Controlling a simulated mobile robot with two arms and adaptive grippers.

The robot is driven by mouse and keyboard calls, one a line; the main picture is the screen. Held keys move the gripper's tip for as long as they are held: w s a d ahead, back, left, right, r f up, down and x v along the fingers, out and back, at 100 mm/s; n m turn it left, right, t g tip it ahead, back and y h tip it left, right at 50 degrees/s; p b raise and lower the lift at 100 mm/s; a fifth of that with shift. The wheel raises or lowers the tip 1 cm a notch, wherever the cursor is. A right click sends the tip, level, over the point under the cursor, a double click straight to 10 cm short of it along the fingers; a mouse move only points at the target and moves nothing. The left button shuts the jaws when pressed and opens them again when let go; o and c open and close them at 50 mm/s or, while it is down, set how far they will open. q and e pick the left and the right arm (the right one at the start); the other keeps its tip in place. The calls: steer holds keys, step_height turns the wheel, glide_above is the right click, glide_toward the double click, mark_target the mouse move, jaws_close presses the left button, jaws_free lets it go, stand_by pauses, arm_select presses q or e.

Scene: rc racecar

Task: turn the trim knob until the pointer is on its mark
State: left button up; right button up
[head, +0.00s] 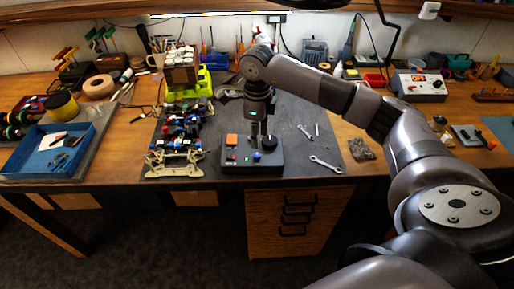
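A dark control box (250,168) stands on the grey mat near the bench's front edge. It carries a round black knob (269,143) at its right, which I take to be the trim knob; its pointer and mark are too small to make out. My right gripper (259,135) points straight down over the box, its fingertips right beside or at the knob. Two dark fingers show, but whether they touch or grip the knob I cannot tell. My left gripper is not in view.
An orange square (231,140) and small red and blue controls sit on the box. Left of it stands a stripped car chassis (178,158). Wrenches (325,164) lie to the right on mostly clear mat. A blue tray (20,170) is at far left.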

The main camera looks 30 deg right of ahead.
mark_target(257, 155)
step_height(257, 155, down, 8)
steer(key=shift+r+p, duration=0.1)
steer(key=shift+p, duration=0.8)
steer(key=shift+c, duration=0.3)
jaws_close()
